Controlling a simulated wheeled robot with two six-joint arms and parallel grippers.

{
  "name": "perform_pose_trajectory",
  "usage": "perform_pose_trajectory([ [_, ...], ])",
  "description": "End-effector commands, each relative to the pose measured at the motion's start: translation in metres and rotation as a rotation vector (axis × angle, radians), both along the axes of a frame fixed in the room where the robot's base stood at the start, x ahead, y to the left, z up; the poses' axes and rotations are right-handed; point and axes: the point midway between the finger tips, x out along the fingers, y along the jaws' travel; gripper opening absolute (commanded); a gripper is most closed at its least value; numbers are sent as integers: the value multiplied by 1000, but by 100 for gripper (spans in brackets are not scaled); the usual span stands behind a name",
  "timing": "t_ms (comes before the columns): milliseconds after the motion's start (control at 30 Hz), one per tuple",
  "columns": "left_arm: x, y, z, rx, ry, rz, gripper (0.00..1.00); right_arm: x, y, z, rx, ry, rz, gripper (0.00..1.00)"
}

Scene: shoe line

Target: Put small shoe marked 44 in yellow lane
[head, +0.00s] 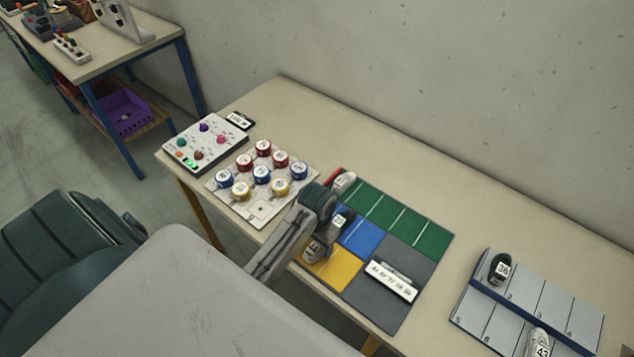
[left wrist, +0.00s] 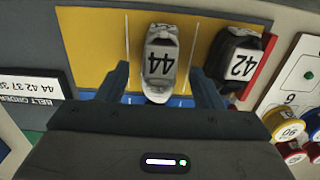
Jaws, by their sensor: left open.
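The small white-grey shoe marked 44 (left wrist: 160,62) stands in the yellow lane (left wrist: 90,45), in a slot between two white lines. In the left wrist view my left gripper (left wrist: 162,82) is open, with one finger on each side of this shoe. I cannot tell whether the fingers touch it. A black shoe marked 42 (left wrist: 233,60) stands beside it at the red edge. In the head view my left gripper (head: 322,240) is low over the yellow lane (head: 340,272) and hides much of the shoes there. My right gripper is not in view.
A pale shoe (head: 343,182) is at the back-left of the sorting mat, near the green lane (head: 405,222). The belt order sign (head: 391,281) stands on grey. A rack (head: 480,308) at right holds shoes marked 38 (head: 500,268) and 43 (head: 539,343). Several coloured cans (head: 263,175) stand left.

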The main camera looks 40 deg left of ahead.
Motion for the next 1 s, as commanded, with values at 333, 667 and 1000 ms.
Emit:
perform_pose_trajectory([
  [333,1,0,78,0,-4,-1,60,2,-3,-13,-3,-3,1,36],
  [667,0,0,96,-1,-5,0,60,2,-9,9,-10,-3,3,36],
  [1000,0,0,95,-1,-5,0,60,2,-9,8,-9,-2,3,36],
])
